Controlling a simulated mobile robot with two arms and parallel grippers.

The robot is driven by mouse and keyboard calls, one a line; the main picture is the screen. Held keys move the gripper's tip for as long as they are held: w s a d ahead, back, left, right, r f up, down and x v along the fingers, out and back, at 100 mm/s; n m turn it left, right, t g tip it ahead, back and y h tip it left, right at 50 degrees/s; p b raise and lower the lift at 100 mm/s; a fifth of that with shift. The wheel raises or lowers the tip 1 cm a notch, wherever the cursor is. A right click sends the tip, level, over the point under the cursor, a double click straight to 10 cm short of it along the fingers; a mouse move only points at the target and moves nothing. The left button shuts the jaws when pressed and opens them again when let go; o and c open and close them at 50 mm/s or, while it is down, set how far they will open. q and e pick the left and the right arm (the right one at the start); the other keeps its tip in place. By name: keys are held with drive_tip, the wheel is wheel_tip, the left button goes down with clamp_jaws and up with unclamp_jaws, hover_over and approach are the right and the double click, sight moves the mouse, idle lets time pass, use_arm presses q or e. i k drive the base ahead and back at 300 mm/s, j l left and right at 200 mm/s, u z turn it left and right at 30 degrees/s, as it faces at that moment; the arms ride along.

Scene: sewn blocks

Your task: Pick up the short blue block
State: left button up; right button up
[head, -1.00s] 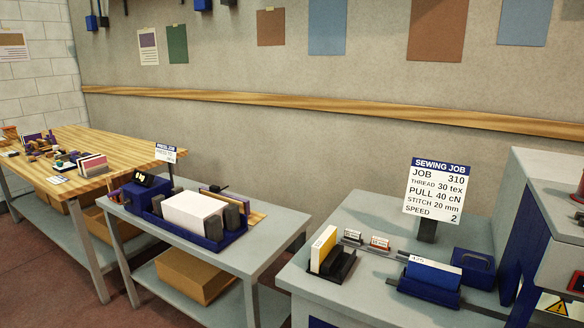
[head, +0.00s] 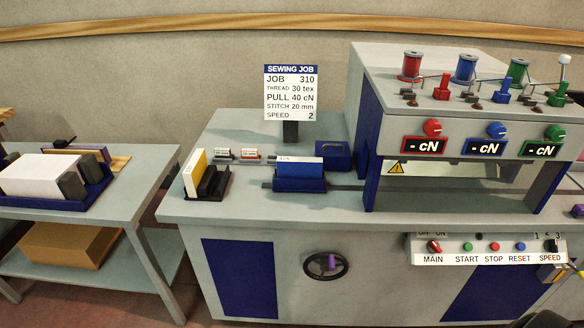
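A small block with a blue face and a pale top edge (head: 300,167) stands in a dark blue holder (head: 299,184) on the sewing machine's grey bench. It is the only block I see there with a blue face; I cannot tell its length for sure. A yellow and white block (head: 194,172) stands upright in a black rack (head: 214,183) to its left.
The sewing machine (head: 432,115) with coloured spools stands right of the holder. A job sign (head: 291,92) rises behind it. Two small labelled tags (head: 250,154) lie behind the black rack. A side table (head: 122,195) at left bears a blue tray (head: 95,193) with white blocks. A handwheel (head: 327,264) is on the bench front.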

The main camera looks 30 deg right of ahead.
sight(287, 167)
drive_tip(key=i+j+z, duration=0.15)
drive_tip(key=z, duration=0.2)
drive_tip(key=i+j+z, duration=0.15)
drive_tip(key=z, duration=0.2)
drive_tip(key=i+j+z, duration=0.1)
drive_tip(key=j+z, duration=0.2)
